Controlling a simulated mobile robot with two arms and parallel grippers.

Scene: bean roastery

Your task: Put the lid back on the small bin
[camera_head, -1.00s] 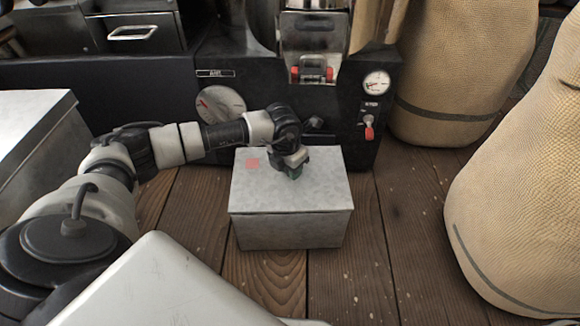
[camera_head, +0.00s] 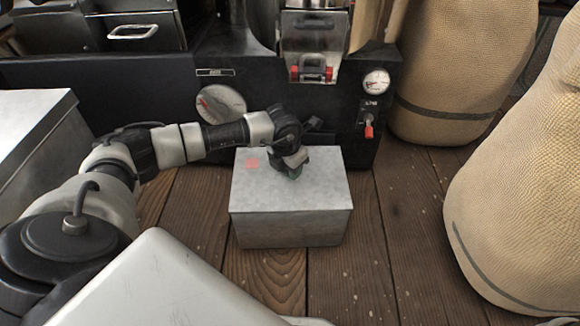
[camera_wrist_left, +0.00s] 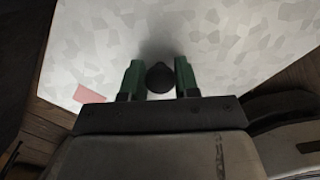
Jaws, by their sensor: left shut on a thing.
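The small bin (camera_head: 290,229) is a grey metal box on the plank floor in front of the roaster. Its flat grey lid (camera_head: 318,187) lies on top, level and lined up with the bin's edges as far as I can see. A red patch marks the lid's left part, and it also shows on the lid in the left wrist view (camera_wrist_left: 92,94). My left gripper (camera_head: 292,172) is over the lid's middle. In the left wrist view its green fingers (camera_wrist_left: 159,80) are shut on the lid's round dark knob (camera_wrist_left: 160,77). My right gripper is out of view.
The black roaster (camera_head: 345,130) with a gauge and a red-tipped switch stands close behind the bin. A larger grey box (camera_head: 35,125) is at the left. Burlap sacks (camera_head: 520,210) stand at the right. Plank floor (camera_head: 395,235) is clear right of the bin.

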